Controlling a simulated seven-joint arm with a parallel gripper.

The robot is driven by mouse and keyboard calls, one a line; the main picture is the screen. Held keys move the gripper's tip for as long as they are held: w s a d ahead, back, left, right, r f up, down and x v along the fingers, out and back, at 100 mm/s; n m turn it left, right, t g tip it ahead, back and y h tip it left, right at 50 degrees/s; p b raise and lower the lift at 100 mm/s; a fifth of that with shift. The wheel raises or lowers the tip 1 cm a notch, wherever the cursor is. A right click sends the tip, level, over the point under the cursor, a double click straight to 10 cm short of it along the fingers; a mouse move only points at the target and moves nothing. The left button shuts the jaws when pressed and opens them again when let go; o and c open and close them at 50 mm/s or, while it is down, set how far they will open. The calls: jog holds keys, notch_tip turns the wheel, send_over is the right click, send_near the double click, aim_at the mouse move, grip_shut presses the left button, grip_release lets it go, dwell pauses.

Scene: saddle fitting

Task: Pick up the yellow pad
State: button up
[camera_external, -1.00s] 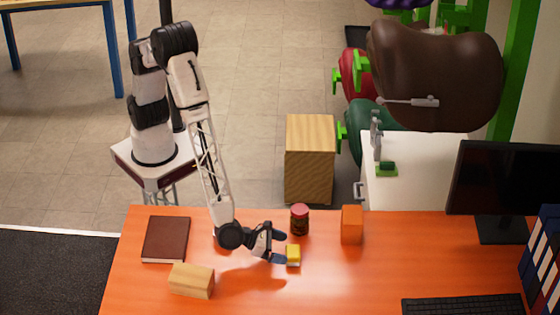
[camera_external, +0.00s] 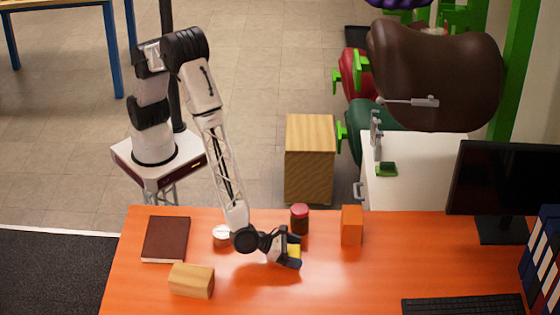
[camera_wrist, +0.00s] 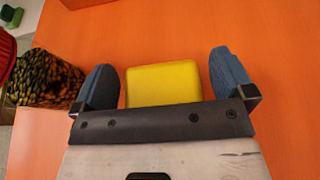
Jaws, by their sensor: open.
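The yellow pad (camera_external: 294,251) lies on the orange table, partly hidden by my gripper in the external view. In the wrist view the yellow pad (camera_wrist: 163,84) sits between my two blue-grey fingertips, with a gap on each side. My gripper (camera_external: 292,250) is open and low at the table, its fingers on either side of the pad. It also shows in the wrist view (camera_wrist: 165,80). The fingers do not visibly touch the pad. The pad's near edge is hidden by the gripper's palm.
A red-lidded jar (camera_external: 300,219) stands just behind my gripper, close to one finger. An orange box (camera_external: 351,225) stands to the right. A wooden block (camera_external: 191,281), a brown book (camera_external: 166,239) and a white-topped round item (camera_external: 222,236) are to the left. The table front is clear.

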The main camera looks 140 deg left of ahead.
aim_at(295, 253)
jog(key=c, duration=0.9)
jog(key=shift+r, duration=0.15)
jog(key=shift+c, duration=0.2)
jog(key=shift+r, duration=0.8)
jog(key=shift+s+r, duration=0.1)
jog(key=shift+r, duration=0.8)
jog(key=s, duration=0.5)
jog(key=s+r, duration=0.1)
jog(key=s, duration=0.9)
jog(key=shift+s+a+r, duration=0.15)
jog(key=shift+s+a, duration=0.05)
jog(key=shift+s, duration=0.2)
